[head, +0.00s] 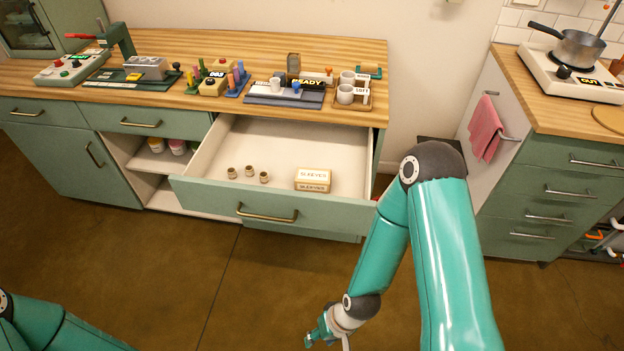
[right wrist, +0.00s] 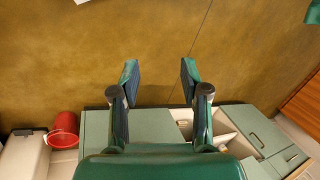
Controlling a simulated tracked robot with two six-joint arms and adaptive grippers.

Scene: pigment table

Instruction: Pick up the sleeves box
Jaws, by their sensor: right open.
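The sleeves box (head: 313,179) is a small tan box with a pale label on top. It lies in the open drawer (head: 270,212), towards the right side, in the head view. My right gripper (head: 318,335) is low in front of the cabinet, apart from the drawer and the box. In the right wrist view its two fingers (right wrist: 159,75) stand apart with nothing between them. The box cannot be made out in the right wrist view. Of my left arm only a link shows at the lower left of the head view; its gripper is out of view.
Several small brown sleeves (head: 249,171) lie left of the box in the drawer. The wooden worktop (head: 225,45) above holds a press, cups (head: 346,93) and a READY stand. A hob with a pot (head: 578,48) stands at right. The floor in front is clear.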

